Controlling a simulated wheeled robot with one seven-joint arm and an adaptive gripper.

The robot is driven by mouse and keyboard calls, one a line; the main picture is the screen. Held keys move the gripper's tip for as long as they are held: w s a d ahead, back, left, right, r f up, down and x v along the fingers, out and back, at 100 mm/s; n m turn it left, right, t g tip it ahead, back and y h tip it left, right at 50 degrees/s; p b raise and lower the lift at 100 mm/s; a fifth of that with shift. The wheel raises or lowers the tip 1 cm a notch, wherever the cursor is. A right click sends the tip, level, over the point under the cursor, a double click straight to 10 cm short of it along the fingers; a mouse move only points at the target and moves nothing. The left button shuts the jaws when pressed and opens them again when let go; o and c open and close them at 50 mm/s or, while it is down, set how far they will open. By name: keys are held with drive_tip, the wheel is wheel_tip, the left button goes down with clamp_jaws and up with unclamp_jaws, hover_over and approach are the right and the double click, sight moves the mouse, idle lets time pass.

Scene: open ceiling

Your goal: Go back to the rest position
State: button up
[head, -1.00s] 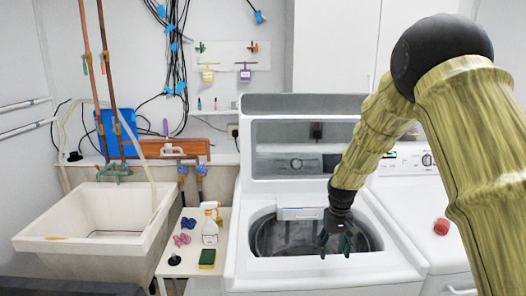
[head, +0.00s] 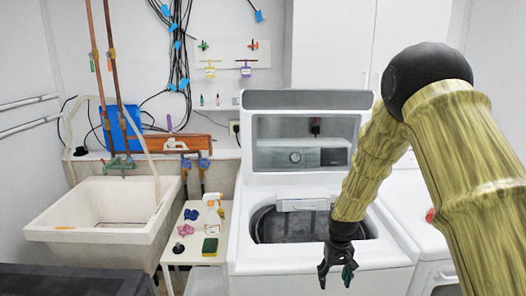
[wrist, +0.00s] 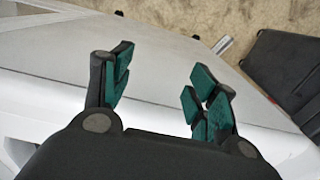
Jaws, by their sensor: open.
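My gripper (head: 338,275) is open and empty. In the head view it hangs in front of the washing machine (head: 318,258), before its front upper edge.
A utility sink (head: 95,240) is further left. A dark box (head: 75,281) is at the lower left. A second white machine (head: 430,250) stands right, partly behind my arm.

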drive_tip(key=s+f, duration=2)
drive_tip(key=s, duration=0.2)
drive_tip(key=s+f, duration=0.2)
drive_tip(key=s, duration=0.9)
drive_tip(key=s+f, duration=0.1)
drive_tip(key=s, duration=1)
drive_tip(key=shift+f+m, duration=0.4)
